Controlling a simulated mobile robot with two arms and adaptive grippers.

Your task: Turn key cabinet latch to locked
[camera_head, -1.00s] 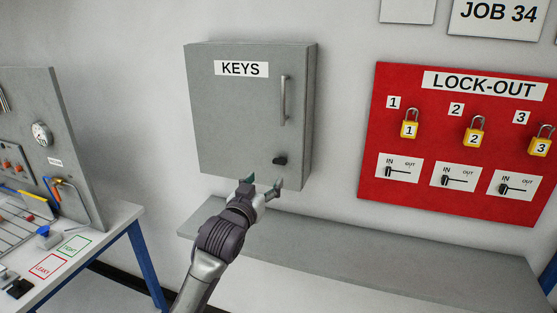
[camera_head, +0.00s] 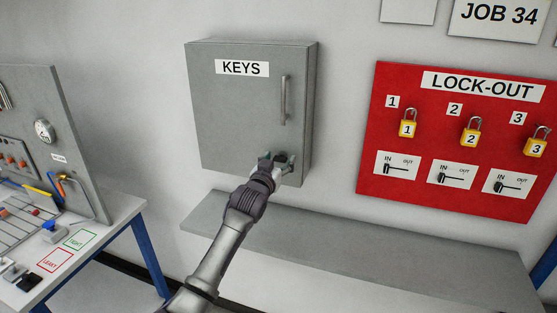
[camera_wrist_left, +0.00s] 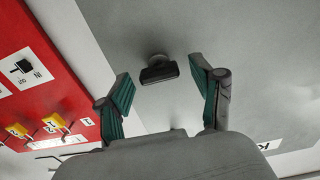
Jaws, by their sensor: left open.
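The grey key cabinet (camera_head: 235,110) hangs shut on the wall with a KEYS label and a vertical handle (camera_head: 285,100). Its black latch knob (camera_wrist_left: 159,70) shows in the left wrist view, on the door between and just beyond my fingertips. My left gripper (camera_head: 278,160) is open at the cabinet's lower right and covers most of the latch in the head view. In the left wrist view its two green-padded fingers (camera_wrist_left: 163,85) stand either side of the latch, apart from it as far as I can tell. My right gripper is not in view.
A red LOCK-OUT board (camera_head: 450,140) with yellow padlocks and black switches is on the wall to the right. A grey shelf (camera_head: 340,245) runs below the cabinet. A workbench (camera_head: 110,225) with a tool panel stands at the left.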

